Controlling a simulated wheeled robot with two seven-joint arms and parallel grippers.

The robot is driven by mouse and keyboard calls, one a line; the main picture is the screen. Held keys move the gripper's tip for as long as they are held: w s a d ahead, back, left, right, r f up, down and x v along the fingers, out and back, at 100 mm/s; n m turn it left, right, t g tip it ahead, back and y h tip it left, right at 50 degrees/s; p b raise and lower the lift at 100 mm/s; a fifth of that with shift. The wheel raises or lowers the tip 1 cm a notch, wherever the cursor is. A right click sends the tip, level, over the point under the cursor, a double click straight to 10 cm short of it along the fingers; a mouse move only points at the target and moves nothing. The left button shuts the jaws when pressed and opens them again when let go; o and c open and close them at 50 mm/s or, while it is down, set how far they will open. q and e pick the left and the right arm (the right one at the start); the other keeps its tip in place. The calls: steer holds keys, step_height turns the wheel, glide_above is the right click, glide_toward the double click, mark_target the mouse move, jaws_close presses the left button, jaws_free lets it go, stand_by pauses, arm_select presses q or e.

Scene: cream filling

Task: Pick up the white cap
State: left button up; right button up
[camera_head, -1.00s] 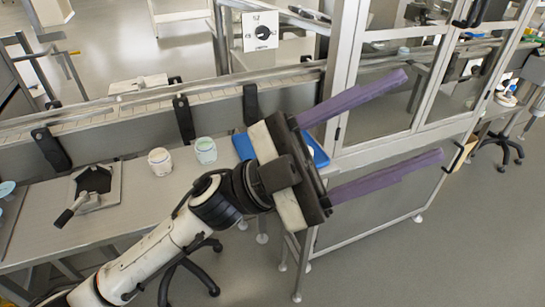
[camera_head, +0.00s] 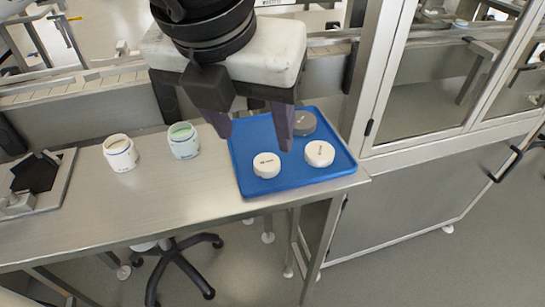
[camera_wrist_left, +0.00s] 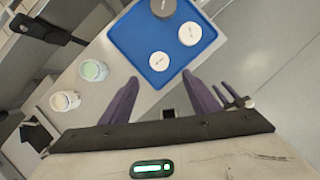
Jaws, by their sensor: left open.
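Two white caps lie flat on a blue tray (camera_head: 252,130): one near the front left (camera_head: 266,165), one to its right (camera_head: 320,154). In the left wrist view they are the lower cap (camera_wrist_left: 159,61) and the upper right cap (camera_wrist_left: 190,34). A grey cap (camera_head: 305,124) lies behind them and shows at the top edge of the wrist view (camera_wrist_left: 163,7). My left gripper (camera_head: 255,141) is open and empty, purple fingers pointing down above the tray, apart from the caps. In the wrist view, the lower white cap appears just beyond and between the fingertips (camera_wrist_left: 160,77). My right gripper is out of view.
Two jars stand left of the tray on the steel table (camera_head: 200,209): one whitish (camera_head: 120,153), one with greenish contents (camera_head: 183,140). A dark-centred plate fixture (camera_head: 37,178) lies farther left. A glass-doored cabinet (camera_head: 430,110) stands right of the tray.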

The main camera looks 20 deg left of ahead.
mark_target(266, 162)
arm_select(q)
steer(key=x, duration=0.4)
steer(key=shift+w+a+f, duration=0.15)
steer(key=x, duration=0.5)
steer(key=shift+w+d+f, duration=0.2)
steer(key=shift+w+f, duration=0.05)
steer(key=shift+c, duration=0.3)
steer(key=c, duration=1)
